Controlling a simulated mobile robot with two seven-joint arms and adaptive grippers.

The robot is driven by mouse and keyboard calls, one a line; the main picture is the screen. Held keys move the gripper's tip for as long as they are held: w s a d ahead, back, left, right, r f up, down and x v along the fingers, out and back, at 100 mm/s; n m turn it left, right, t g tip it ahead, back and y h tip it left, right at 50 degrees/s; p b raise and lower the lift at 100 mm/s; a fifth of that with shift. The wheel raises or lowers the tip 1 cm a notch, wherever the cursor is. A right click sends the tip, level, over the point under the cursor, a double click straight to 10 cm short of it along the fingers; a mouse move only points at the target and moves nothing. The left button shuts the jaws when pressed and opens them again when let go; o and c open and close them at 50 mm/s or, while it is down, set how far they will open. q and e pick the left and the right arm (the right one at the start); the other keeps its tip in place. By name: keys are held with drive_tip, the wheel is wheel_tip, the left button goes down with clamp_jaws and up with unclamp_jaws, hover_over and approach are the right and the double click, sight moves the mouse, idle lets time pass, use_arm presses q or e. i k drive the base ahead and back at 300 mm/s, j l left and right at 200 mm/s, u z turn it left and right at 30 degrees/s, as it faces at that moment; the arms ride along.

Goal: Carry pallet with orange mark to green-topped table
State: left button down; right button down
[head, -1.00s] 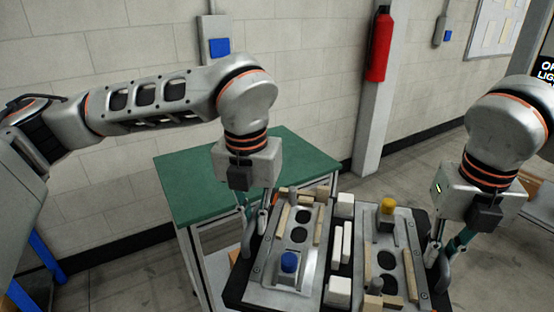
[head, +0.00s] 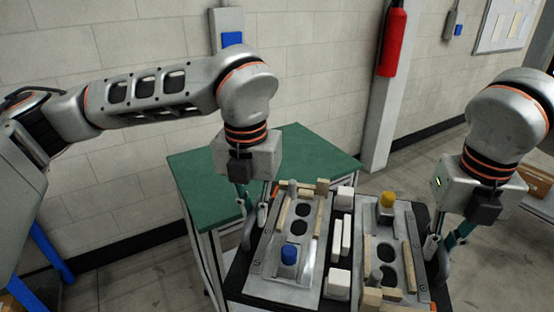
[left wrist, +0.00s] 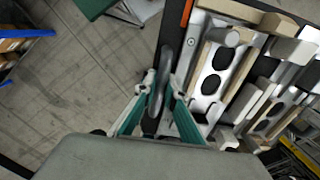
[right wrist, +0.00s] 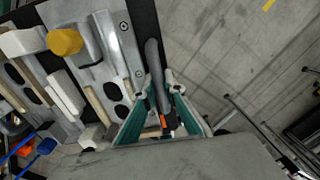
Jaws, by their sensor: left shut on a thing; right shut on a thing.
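The pallet is a black tray (head: 236,272) bearing two grey metal fixtures with blocks and pegs. My left gripper (head: 255,212) is shut on its left grey handle, which also shows in the left wrist view (left wrist: 158,95). My right gripper (head: 438,248) is shut on its right handle, which also shows in the right wrist view (right wrist: 156,72). An orange mark (right wrist: 166,122) shows by the right handle, and another orange patch (left wrist: 187,12) on the tray's edge in the left wrist view. The green-topped table (head: 205,205) stands behind and left of the pallet, which hides its near right part.
A blue-capped peg (head: 289,255), a yellow-capped peg (head: 387,200) and white blocks (head: 339,284) ride on the pallet. The green top's visible part is bare. Behind are a block wall and a pillar with a red extinguisher (head: 392,42). Blue shelf parts (head: 40,245) stand at the left.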

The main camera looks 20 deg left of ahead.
sight(220, 185)
drive_tip(key=i+j, duration=0.1)
drive_tip(key=j, duration=0.35)
drive_tip(key=i+j, duration=0.1)
drive_tip(key=j, duration=0.4)
drive_tip(key=i+j, duration=0.1)
drive_tip(key=j, duration=0.35)
drive_tip(key=i+j, duration=0.1)
drive_tip(key=j, duration=0.35)
drive_tip(key=i, duration=0.4)
